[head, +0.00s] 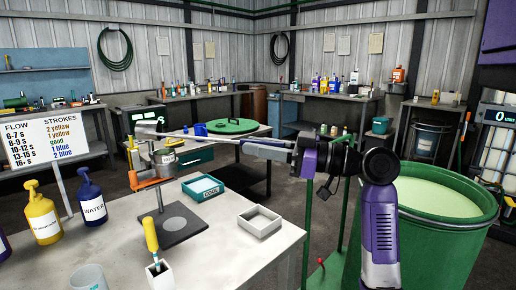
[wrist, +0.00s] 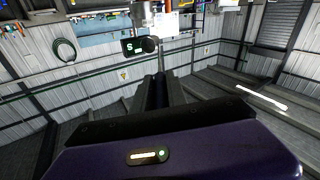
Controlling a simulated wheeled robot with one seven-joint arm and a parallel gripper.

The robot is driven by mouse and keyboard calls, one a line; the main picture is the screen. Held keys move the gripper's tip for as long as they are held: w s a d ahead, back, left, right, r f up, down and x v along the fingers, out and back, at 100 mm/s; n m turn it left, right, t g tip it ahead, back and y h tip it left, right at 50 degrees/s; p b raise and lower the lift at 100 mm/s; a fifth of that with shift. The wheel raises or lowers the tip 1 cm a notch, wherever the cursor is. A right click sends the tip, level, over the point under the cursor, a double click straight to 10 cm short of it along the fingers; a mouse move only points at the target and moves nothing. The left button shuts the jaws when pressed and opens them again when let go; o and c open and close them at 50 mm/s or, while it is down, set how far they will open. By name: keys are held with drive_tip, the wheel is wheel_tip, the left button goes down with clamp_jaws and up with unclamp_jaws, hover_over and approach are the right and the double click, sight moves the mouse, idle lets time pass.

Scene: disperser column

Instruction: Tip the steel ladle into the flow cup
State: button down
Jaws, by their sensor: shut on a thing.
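My gripper (head: 284,148) is shut on the handle end of the steel ladle (head: 200,137), in the middle of the head view. The ladle's long thin handle reaches left, and its bowl (head: 146,129) is over the flow cup (head: 164,158), slightly to its left. The bowl looks tilted; its contents do not show.
A teal tray (head: 202,188) and an empty white tray (head: 259,221) lie on the bench. Yellow (head: 42,217) and blue (head: 91,198) pump bottles stand at left. A white holder with a yellow-handled tool (head: 151,235) is in front. A green drum (head: 425,230) stands at right.

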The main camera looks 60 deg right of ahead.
drive_tip(key=shift+f+m+t+b, duration=0.2)
drive_tip(key=shift+f+t+b, duration=0.35)
drive_tip(key=shift+f+b, duration=1.05)
drive_tip(key=shift+f+m+t+b, duration=0.2)
drive_tip(key=shift+f+t+b, duration=0.5)
drive_tip(key=shift+b, duration=1.55)
